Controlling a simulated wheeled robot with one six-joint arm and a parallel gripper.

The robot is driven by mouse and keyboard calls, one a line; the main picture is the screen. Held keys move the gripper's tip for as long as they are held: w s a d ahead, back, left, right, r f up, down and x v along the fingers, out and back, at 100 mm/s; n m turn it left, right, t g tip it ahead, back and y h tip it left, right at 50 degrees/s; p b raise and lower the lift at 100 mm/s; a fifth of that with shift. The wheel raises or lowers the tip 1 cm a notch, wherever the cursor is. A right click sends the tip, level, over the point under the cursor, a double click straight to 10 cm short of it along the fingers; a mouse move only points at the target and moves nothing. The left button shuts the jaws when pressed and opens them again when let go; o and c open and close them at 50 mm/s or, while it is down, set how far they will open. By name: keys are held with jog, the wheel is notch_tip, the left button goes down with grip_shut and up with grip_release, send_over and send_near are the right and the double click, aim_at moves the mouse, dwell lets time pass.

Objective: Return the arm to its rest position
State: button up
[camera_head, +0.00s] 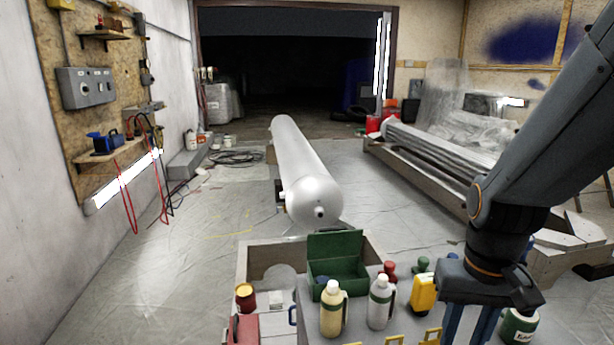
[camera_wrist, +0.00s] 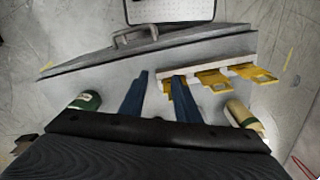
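My arm comes in from the right of the head view and bends down at a dark joint. My gripper (camera_head: 469,327) points downward at the bottom right, and its fingertips are cut off there. In the wrist view its two blue fingers (camera_wrist: 160,82) stand apart with nothing seen between them. The gripper is open and empty. The yellow hooks (camera_wrist: 214,80) on a pale strip lie beyond and right of the fingers. One is partly hidden by the right finger.
Close by stand a cream bottle (camera_head: 333,308), a grey bottle (camera_head: 380,302), a yellow device (camera_head: 423,294) and a green-labelled container (camera_head: 519,326). An open green box (camera_head: 335,268) is behind them. A large white cylinder (camera_head: 304,175) lies beyond.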

jog(key=a+r+n+t+p, duration=0.1)
jog(key=a+r+p, duration=0.2)
jog(key=r+p, duration=0.75)
jog(key=a+r+n+t+p, duration=0.1)
jog(key=a+r+p, duration=0.3)
jog(key=r+p, duration=0.6)
notch_tip(320, 180, down, 7)
jog(key=b, duration=0.4)
jog(key=shift+d+g, duration=0.3)
jog(key=shift+g, duration=0.1)
